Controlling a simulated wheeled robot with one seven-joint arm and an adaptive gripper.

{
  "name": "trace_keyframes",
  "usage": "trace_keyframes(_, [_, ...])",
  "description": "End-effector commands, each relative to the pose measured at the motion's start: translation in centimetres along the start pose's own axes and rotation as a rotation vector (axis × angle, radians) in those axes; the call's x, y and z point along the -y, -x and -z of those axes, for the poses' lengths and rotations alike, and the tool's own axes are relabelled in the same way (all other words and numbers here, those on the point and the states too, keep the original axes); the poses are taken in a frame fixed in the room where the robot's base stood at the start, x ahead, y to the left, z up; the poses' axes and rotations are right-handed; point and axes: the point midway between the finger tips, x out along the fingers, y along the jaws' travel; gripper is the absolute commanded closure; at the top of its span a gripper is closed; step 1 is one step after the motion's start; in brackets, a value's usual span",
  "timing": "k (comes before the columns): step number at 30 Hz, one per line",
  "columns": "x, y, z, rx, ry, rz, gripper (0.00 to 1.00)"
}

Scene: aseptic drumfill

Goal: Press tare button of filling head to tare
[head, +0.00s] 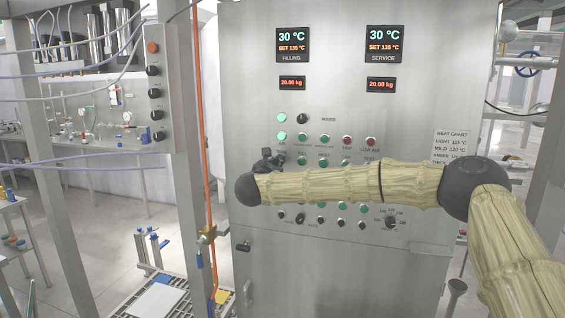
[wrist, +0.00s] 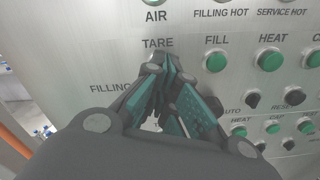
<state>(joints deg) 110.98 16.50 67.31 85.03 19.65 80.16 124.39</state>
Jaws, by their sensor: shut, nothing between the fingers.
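The steel control panel (head: 350,225) stands upright in front of me with rows of buttons. In the wrist view, the TARE label (wrist: 158,43) of the filling row shows just above my fingertips. The button under that label is hidden behind the fingers. My gripper (wrist: 160,66) is shut and empty, with its tips pointing at the panel right below the label. I cannot tell whether the tips touch the button. In the head view, my gripper (head: 269,157) is at the panel's left side, partly behind my arm.
A green FILL button (wrist: 215,61) and a green HEAT button (wrist: 270,60) sit close to the right of my fingers. Black selector knobs (wrist: 252,99) lie below them. An orange hose (head: 203,140) runs down left of the panel. A side control box (head: 160,90) hangs further left.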

Motion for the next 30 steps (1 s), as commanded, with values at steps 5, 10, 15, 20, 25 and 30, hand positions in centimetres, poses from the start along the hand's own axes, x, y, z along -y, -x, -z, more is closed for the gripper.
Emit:
trace_keyframes(5, [0.0,-0.3,0.1,0.000,0.000,0.000,1.00])
trace_keyframes(10, [0.0,-0.5,0.1,0.000,0.000,0.000,1.00])
trace_keyframes(15, [0.0,-0.8,0.1,-0.001,0.000,-0.001,1.00])
trace_keyframes(20, [0.0,-1.0,0.1,-0.001,0.000,-0.001,1.00])
trace_keyframes(25, [0.0,-1.3,0.0,0.000,0.000,0.000,1.00])
trace_keyframes(30, [0.0,-1.4,0.0,0.000,0.000,0.000,1.00])
